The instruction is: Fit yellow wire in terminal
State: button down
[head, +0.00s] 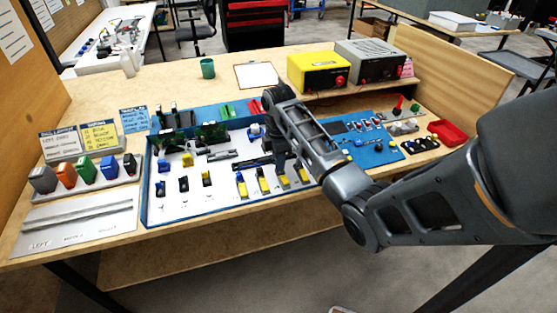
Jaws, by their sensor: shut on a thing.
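My gripper (281,164) points down over the right half of a white panel with a blue rim (147,200). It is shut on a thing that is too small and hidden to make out. Below and beside the gripper, a row of yellow-and-dark parts stands on the panel, among them a left one (241,186), a middle one (262,181) and a right one (302,174). I cannot tell which part is the terminal, and I cannot pick out a yellow wire. My arm hides part of the panel's right side.
Coloured blocks (83,169) stand at the left, behind a grey plate (80,222). A blue board (372,152) with small parts lies right of the panel, near a red tray (447,132). A yellow box (318,72) and a grey box (370,62) stand at the back.

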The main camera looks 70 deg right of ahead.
jog(key=shift+f, duration=0.4)
jog(key=c, duration=1)
grip_release()
jog(key=shift+c, duration=0.2)
jog(key=shift+o, duration=0.5)
jog(key=shift+o, duration=1.1)
jog(key=shift+r+p, duration=1.05)
jog(key=shift+r, duration=2.45)
